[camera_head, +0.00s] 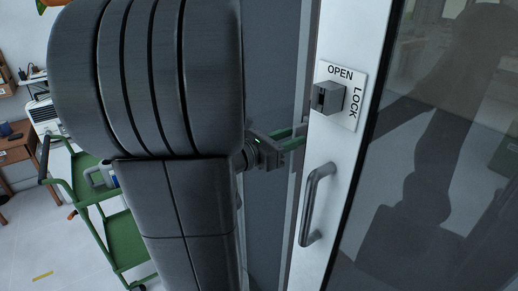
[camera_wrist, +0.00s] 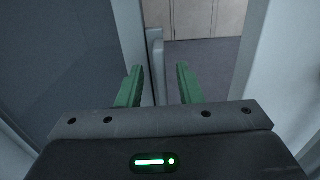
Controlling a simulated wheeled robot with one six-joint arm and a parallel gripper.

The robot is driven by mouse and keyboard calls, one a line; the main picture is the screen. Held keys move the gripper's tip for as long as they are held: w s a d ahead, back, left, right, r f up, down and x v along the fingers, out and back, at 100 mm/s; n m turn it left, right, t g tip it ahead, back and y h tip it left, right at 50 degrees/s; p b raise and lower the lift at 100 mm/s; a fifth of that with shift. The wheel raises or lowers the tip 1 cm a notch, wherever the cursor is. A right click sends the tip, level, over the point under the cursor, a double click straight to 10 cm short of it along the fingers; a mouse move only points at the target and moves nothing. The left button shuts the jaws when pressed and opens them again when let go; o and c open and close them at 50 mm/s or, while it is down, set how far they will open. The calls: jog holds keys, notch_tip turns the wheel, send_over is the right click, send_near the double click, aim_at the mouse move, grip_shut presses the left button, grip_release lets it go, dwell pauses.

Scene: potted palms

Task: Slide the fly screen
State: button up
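The fly screen looks to be the dark grey panel (camera_head: 272,65) behind my arm in the head view. In the wrist view a dark grey panel (camera_wrist: 60,60) fills the left, with a paler upright frame edge (camera_wrist: 130,35). My gripper (camera_head: 298,132) is at that edge, beside the white door frame, its green fingers partly hidden. In the wrist view my gripper (camera_wrist: 158,70) is open, its two green fingers apart. A narrow grey upright bar (camera_wrist: 157,60), perhaps a pull on the screen's edge, shows between the fingers. I cannot tell whether they touch it.
A white door frame (camera_head: 345,35) carries a grey bar handle (camera_head: 313,205) and a lock box (camera_head: 328,98) on an OPEN/LOCK plate, close right of my gripper. Dark glass (camera_head: 440,170) lies further right. A green trolley (camera_head: 122,240) stands at the left.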

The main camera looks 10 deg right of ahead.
jog(key=v, duration=1.2)
jog(key=shift+a, duration=0.25)
jog(key=shift+s, duration=0.15)
jog(key=shift+x, duration=5.15)
jog(key=shift+a, duration=0.1)
